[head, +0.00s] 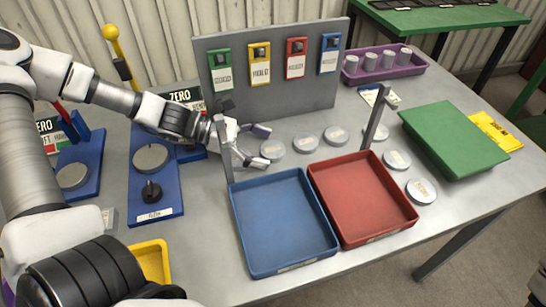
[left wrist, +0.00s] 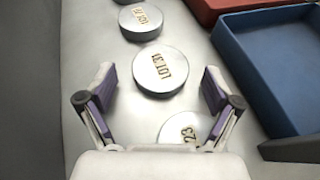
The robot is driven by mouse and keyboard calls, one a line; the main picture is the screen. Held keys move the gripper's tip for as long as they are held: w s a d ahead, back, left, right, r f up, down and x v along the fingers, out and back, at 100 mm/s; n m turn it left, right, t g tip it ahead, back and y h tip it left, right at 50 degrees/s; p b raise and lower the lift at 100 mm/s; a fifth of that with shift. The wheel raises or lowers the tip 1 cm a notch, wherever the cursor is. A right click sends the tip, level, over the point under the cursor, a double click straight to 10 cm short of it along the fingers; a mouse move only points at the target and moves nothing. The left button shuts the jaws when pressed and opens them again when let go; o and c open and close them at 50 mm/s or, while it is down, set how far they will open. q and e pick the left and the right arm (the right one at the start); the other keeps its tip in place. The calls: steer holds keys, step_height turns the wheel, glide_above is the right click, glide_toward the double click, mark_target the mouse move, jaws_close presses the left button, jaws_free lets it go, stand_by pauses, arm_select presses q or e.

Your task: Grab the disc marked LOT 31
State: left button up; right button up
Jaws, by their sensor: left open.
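The disc marked LOT 31 (left wrist: 160,70) is a round metal disc lying flat on the bench, its label readable in the left wrist view. In the head view it appears to be the disc (head: 273,150) just beyond my left fingertips, its lettering too small to read. My left gripper (head: 262,146) is open and empty. In the left wrist view the spread fingers (left wrist: 157,88) flank the near side of this disc, with no visible contact. A disc ending in 23 (left wrist: 187,128) lies nearer the palm, partly hidden.
Another disc (left wrist: 140,20) lies beyond, in a row of several. A blue tray (head: 240,222) and a red tray (head: 400,192) sit in front, with upright posts nearby. A grey tag board (head: 215,105) stands behind. A green block (head: 455,135) is at right.

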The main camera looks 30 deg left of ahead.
arm_select(q)
steer(key=c, duration=1.6)
steer(key=shift+r, duration=0.1)
